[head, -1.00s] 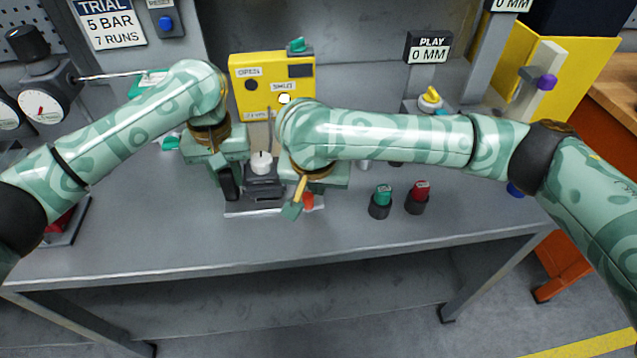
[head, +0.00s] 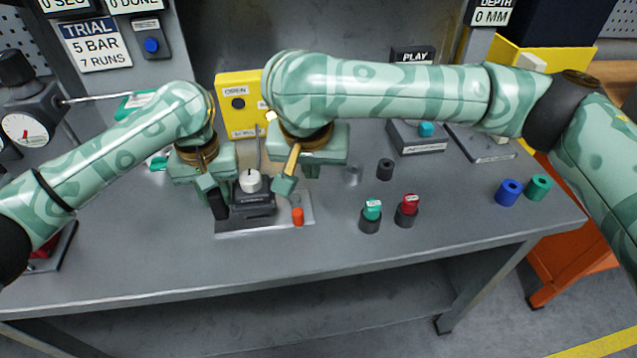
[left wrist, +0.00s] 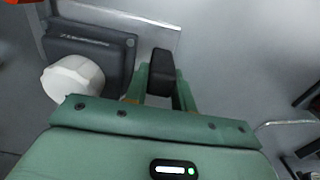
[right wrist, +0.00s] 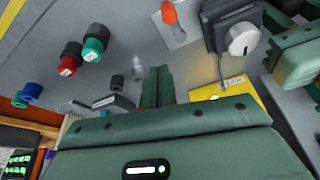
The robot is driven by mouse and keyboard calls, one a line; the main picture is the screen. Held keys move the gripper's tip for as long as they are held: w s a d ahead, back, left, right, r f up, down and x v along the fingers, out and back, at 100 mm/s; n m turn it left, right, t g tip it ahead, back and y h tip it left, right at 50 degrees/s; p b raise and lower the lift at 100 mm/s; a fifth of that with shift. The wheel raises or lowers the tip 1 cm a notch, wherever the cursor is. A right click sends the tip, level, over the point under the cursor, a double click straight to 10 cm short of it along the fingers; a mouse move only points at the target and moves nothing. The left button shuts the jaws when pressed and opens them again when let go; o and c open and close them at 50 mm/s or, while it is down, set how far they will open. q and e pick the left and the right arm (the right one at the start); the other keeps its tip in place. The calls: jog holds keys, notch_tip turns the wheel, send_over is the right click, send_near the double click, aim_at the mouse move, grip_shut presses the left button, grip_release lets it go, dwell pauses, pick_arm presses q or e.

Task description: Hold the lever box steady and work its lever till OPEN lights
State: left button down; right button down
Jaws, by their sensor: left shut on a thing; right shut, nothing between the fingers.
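The lever box (head: 262,208) is dark, with a white knob (head: 250,181) on top, and stands on a grey plate (head: 240,230). My left gripper (left wrist: 160,92) is shut on a black upright grip (head: 217,205) at the box's left side. My right gripper (right wrist: 158,78) is shut and empty, apart from the box, behind and above the orange-red piece. Behind stands a yellow panel (head: 228,88); its OPEN lamp (head: 238,104) is dark. My right arm hides most of its right side.
A green-capped (head: 372,210) and a red-capped (head: 407,205) piece stand right of the box. A gauge (head: 28,128) is at the left. The bench front is clear.

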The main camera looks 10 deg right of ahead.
pick_arm(q)
jog(key=shift+f, duration=0.2)
jog(key=shift+a, duration=0.1)
pick_arm(e)
jog(key=s+a+n+t+h, duration=0.2)
jog(key=s+a+n, duration=0.35)
jog(key=a, duration=0.75)
jog(key=h, duration=0.1)
send_near(296, 206)
jog(key=shift+m, duration=0.45)
jog(key=s+a+f, duration=0.1)
jog(key=a+f, duration=0.1)
jog(key=s+a+f, duration=0.2)
jog(key=shift+f, duration=0.2)
jog(key=d, duration=0.1)
jog(key=w+d, duration=0.1)
jog(key=d, duration=0.1)
jog(key=shift+w+d+f, duration=0.1)
jog(key=shift+f, duration=0.1)
jog(key=shift+w+d, duration=0.1)
jog(key=shift+d, duration=0.35)
